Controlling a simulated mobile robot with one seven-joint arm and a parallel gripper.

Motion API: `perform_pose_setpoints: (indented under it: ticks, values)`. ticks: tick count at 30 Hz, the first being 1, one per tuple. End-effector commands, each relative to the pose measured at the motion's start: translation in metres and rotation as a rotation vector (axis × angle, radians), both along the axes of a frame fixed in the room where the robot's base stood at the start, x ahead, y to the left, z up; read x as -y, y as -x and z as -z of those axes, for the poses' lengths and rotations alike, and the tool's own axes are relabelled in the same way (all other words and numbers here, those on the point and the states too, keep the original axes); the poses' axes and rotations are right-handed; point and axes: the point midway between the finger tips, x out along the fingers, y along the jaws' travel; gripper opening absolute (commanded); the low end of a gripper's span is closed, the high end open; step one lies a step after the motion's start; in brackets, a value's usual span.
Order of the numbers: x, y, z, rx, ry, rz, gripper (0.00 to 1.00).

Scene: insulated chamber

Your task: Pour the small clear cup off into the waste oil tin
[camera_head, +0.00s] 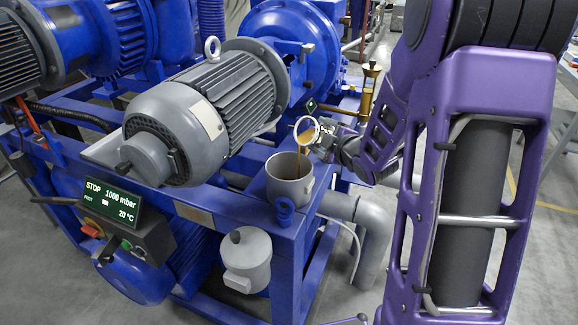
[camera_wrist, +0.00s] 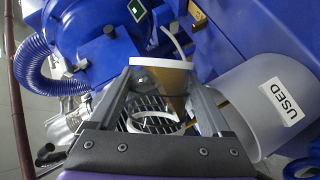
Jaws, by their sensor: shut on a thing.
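The small clear cup (camera_head: 306,132) is tilted, with its mouth toward the left, above the waste oil tin (camera_head: 289,191). Brown oil shows at the cup's lip, and a thin brown stream (camera_head: 298,163) falls into the tin's open mouth. My gripper (camera_head: 323,140) is shut on the cup from the right. In the wrist view the cup (camera_wrist: 160,77) sits between my two fingers (camera_wrist: 160,95), with brown oil against one side and a white rim. The grey tin (camera_wrist: 245,95), labelled USED, is beside it at the right. The oil level inside the tin is hidden.
The tin stands on a blue frame corner (camera_head: 290,224). A grey motor (camera_head: 205,110) lies close on the left, and a brass fitting (camera_head: 368,90) stands behind. A lidded grey pot (camera_head: 246,258) and a control panel (camera_head: 120,215) are lower left. A grey pipe (camera_head: 365,225) bends down at the right.

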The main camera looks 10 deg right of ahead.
Motion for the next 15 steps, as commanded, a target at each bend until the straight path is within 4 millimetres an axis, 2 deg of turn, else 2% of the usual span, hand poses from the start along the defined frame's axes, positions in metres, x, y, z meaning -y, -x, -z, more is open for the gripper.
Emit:
perform_pose_setpoints:
  ticks: [15]
  values:
    - [-0.0004,-0.0001,0.0015,0.018,0.034,-0.001,0.09]
